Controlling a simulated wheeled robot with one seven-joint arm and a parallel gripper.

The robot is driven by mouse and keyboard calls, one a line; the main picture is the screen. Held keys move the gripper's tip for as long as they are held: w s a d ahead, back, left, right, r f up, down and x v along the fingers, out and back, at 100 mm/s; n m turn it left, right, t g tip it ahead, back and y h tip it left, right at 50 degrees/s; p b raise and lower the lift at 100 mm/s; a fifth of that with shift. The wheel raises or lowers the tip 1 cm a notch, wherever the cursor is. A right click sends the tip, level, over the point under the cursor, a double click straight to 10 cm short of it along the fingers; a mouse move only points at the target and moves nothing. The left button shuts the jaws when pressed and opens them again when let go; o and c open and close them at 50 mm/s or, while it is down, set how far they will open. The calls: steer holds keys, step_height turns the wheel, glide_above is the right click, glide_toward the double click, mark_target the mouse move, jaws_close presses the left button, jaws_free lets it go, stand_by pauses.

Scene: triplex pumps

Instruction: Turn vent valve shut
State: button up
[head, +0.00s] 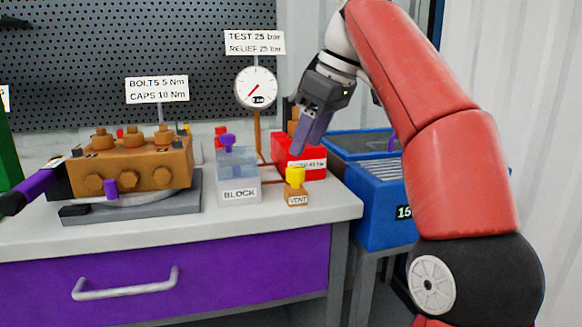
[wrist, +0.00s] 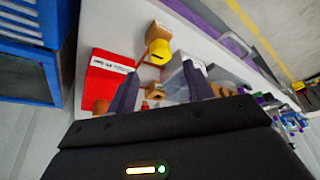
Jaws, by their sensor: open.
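The vent valve has a yellow handle (head: 295,177) on a small brown block labelled VENT (head: 297,196), near the bench's front right corner. In the wrist view the yellow handle (wrist: 159,50) lies beyond my fingertips, with its brown body (wrist: 158,31) beside it. My gripper (head: 301,150) points down, above and behind the vent valve in the head view, and touches nothing that I can see. Its two dark fingers are apart and empty in the wrist view (wrist: 160,75). The handle's exact turn angle is hard to tell.
A clear BLOCK unit (head: 239,190) with a purple knob stands left of the vent. A red box (head: 309,172) is behind it. A gauge (head: 256,87) rises on a thin post. The brown pump (head: 130,165) is further left. Blue bins (head: 380,205) stand right of the bench.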

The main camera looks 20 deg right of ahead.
mark_target(296, 168)
steer(key=b+x, duration=0.3)
steer(key=x, duration=0.4)
steer(key=shift+f, duration=0.1)
steer(key=shift+c, duration=0.4)
steer(key=c, duration=0.9)
